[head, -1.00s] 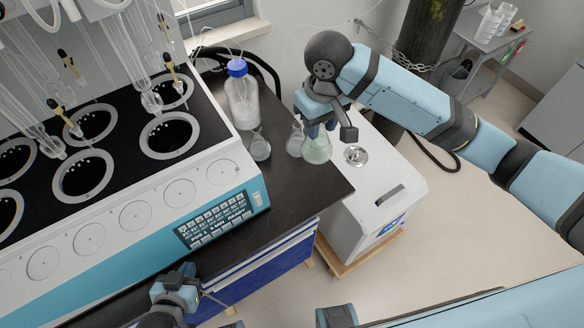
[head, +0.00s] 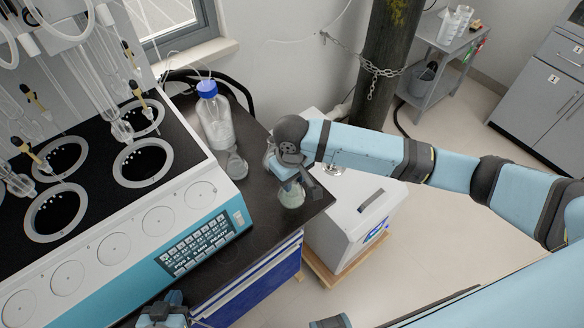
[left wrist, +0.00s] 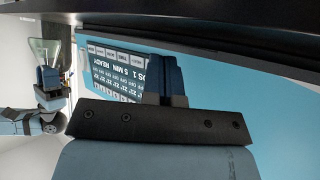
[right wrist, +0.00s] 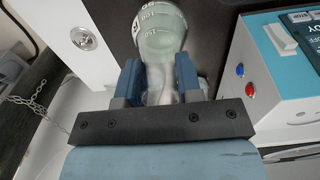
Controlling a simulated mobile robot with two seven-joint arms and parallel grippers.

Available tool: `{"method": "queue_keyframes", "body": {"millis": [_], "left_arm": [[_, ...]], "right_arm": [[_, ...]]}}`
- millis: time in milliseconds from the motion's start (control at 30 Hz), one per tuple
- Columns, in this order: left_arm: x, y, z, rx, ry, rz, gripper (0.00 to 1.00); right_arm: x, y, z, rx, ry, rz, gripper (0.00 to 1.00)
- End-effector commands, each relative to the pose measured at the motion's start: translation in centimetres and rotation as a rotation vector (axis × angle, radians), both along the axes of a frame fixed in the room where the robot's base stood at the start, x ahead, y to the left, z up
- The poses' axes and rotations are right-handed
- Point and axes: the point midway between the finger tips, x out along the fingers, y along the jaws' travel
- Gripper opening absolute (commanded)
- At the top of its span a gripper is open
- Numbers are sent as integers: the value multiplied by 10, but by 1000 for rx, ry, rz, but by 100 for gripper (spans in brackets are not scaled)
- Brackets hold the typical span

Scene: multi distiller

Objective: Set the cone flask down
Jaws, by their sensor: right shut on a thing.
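The cone flask (head: 291,196) is clear glass with pale greenish liquid. In the right wrist view the flask (right wrist: 161,35) shows its marked body beyond the fingers, with its neck between them. My right gripper (head: 287,177) is shut on the neck and holds the flask upright over the front right part of the black bench. I cannot tell whether its base touches the bench. The flask also shows in the left wrist view (left wrist: 38,50). My left gripper (head: 166,308) is low in the head view, by the bench front; its fingers (left wrist: 164,80) look shut and empty.
Another glass flask (head: 237,166) and a blue-capped bottle (head: 215,118) stand behind on the black bench (head: 262,222). The heating unit with its keypad (head: 196,244) takes up the left. A white box unit (head: 345,218) stands beyond the bench's right edge.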

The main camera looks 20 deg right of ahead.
Motion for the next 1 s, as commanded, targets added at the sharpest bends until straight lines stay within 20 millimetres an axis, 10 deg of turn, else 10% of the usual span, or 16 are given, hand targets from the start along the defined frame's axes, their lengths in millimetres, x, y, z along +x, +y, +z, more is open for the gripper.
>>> {"method": "queue_keyframes", "body": {"millis": [800, 833, 1000], "left_arm": [[0, 0, 2, 1, 0, 1, 0], [0, 0, 2, 0, -1, 1, 0], [0, 0, 2, -1, -2, 0, 0]], "right_arm": [[0, 0, -45, 0, 0, 0, 0], [0, 0, -46, 0, 0, 1, 40], [0, 0, -46, 0, 0, 1, 59]]}}
